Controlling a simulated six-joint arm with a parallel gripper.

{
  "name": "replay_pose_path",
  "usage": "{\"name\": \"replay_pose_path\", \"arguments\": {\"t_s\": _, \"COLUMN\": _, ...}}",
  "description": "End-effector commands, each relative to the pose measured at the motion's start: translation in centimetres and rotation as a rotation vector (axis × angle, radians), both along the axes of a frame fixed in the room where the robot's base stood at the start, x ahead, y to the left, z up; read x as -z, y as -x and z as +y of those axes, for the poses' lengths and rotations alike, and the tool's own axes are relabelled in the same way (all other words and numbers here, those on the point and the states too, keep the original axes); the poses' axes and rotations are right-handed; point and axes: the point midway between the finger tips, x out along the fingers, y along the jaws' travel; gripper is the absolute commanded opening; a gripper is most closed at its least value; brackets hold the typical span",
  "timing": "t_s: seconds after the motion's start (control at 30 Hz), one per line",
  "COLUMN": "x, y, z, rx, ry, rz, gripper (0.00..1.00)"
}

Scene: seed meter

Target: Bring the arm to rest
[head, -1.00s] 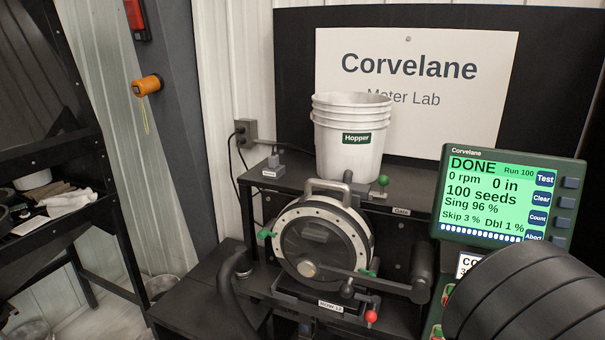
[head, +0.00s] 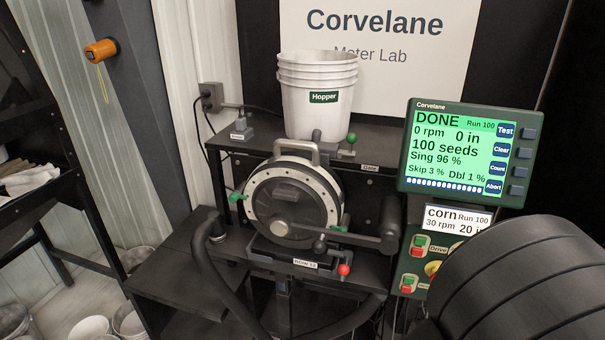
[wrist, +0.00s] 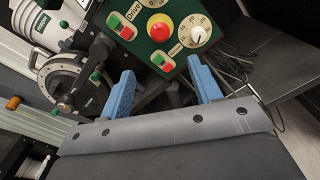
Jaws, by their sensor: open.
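My gripper (wrist: 164,92) shows in the wrist view with two blue fingers wide apart and nothing between them. It is apart from the green control panel (wrist: 160,28) beyond it. In the head view a large dark ribbed part of my arm fills the lower right corner, and the gripper itself is out of sight there. The seed meter (head: 290,205), a round dark housing with a pale rim, sits on the stand below the white hopper (head: 318,100). The monitor (head: 465,150) reads DONE, 0 rpm, 100 seeds.
The control panel (head: 412,262) with red and green buttons stands below the monitor, partly behind my arm. A red-knobbed lever (head: 344,270) sticks out below the meter. A dark hose (head: 212,255) curves at the left. White buckets (head: 90,328) stand on the floor at the lower left.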

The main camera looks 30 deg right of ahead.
Motion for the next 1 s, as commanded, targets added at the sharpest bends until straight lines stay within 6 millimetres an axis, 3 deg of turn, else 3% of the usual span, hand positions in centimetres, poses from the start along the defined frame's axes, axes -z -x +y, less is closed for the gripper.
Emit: {"name": "replay_pose_path", "arguments": {"t_s": 1.0, "x": 0.0, "y": -10.7, "z": -10.6, "rx": 0.0, "ry": 0.021, "rz": 0.021, "gripper": 0.58}}
